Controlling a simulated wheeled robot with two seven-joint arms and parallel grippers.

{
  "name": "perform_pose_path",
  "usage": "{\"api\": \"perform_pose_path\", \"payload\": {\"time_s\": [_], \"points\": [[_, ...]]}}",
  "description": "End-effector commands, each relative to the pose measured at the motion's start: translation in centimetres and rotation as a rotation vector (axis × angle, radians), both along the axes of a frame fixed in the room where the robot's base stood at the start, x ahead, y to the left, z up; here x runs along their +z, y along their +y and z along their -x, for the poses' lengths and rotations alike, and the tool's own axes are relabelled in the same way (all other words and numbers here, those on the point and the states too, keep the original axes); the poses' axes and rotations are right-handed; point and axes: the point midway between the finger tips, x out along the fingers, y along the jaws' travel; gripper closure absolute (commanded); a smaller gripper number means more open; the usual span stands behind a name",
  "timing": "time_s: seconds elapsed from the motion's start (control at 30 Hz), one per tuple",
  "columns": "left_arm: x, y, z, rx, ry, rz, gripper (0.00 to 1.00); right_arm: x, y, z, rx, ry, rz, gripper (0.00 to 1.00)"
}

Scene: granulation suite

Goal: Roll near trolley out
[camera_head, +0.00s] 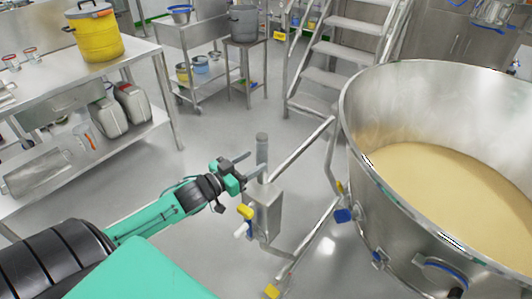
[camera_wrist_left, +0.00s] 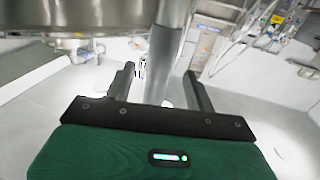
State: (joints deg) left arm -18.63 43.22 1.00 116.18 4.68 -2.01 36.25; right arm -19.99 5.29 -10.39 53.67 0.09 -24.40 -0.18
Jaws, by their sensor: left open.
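The near trolley is a steel frame (camera_head: 316,232) carrying a large round steel bowl (camera_head: 348,125) filled with pale yellow powder, at the right of the head view. An upright steel post (camera_head: 262,146) rises from a box-shaped housing (camera_head: 266,208) at the frame's left end. My left gripper (camera_head: 251,165) is open at this post. The bowl's underside (camera_wrist_left: 50,25) shows at upper left there. My right gripper is not in view.
A steel bench (camera_head: 128,48) with a yellow drum (camera_head: 95,35) stands at left, with grey canisters (camera_head: 133,103) on its lower shelf. Steel steps (camera_head: 327,77) and a small stand with a grey pot (camera_head: 243,24) are behind. Grey floor (camera_head: 222,115) between them is clear.

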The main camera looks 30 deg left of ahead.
Motion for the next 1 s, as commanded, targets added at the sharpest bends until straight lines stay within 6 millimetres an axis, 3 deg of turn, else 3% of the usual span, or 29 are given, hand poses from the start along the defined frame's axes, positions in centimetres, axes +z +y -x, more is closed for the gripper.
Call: {"api": "perform_pose_path", "payload": {"time_s": [0.5,0.93,1.0], "points": [[0.0,-1.5,-5.3,0.0,0.0,0.0,0.45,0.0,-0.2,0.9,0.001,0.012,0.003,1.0],[0.0,-1.7,-5.9,0.0,0.0,-0.001,0.45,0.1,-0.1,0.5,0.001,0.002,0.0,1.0],[0.0,-1.7,-5.9,0.0,0.0,-0.001,0.55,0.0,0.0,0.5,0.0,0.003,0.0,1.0]]}}
